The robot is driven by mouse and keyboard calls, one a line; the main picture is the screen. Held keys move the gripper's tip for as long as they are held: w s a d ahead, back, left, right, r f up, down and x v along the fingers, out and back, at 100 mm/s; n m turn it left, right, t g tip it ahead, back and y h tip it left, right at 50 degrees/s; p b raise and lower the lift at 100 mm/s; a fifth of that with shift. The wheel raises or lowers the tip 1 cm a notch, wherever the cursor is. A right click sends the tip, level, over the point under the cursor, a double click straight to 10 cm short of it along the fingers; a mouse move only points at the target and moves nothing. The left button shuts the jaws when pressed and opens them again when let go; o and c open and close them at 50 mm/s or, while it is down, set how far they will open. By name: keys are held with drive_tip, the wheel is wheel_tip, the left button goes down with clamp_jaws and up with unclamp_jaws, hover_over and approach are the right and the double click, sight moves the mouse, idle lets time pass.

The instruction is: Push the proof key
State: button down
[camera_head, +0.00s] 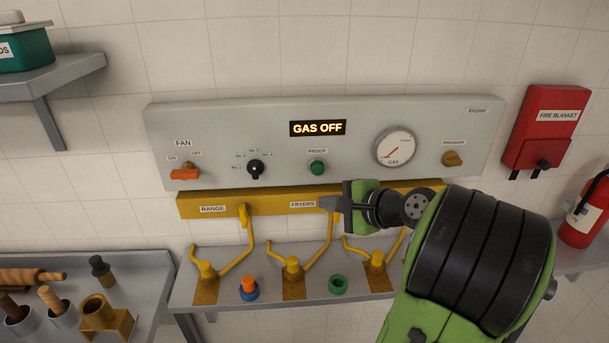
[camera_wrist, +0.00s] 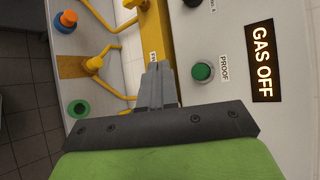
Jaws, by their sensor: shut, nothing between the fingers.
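The proof key is a round green button (camera_head: 317,168) under the PROOF label on the grey wall panel (camera_head: 220,130). It also shows in the wrist view (camera_wrist: 202,72), right of my fingers. My gripper (camera_head: 324,203) is shut and empty. In the head view its fingertips are just below the button, in front of the yellow rail (camera_head: 272,208) near the FRYERS label. In the wrist view the fingers (camera_wrist: 158,68) point toward the rail, apart from the button in the picture. How far they are from the rail cannot be told.
The panel has a GAS OFF display (camera_head: 317,128), an orange fan switch (camera_head: 184,174), a black dial (camera_head: 255,169), a gauge (camera_head: 394,148) and a brass knob (camera_head: 452,159). Yellow pipes and valves (camera_head: 207,270) stand below. A fire blanket box (camera_head: 546,130) hangs at right.

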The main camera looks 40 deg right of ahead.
sight(318, 169)
drive_tip(key=w+d+p, duration=0.3)
drive_tip(key=w+d, duration=0.1)
drive_tip(key=w, duration=0.3)
drive_tip(key=shift+w+d, duration=0.15)
drive_tip(key=shift+d, duration=0.25)
idle(0.4)
idle(1.4)
drive_tip(key=shift+w+d+p, duration=0.25)
drive_tip(key=shift+w+p, duration=0.1)
drive_tip(key=shift+p, duration=0.1)
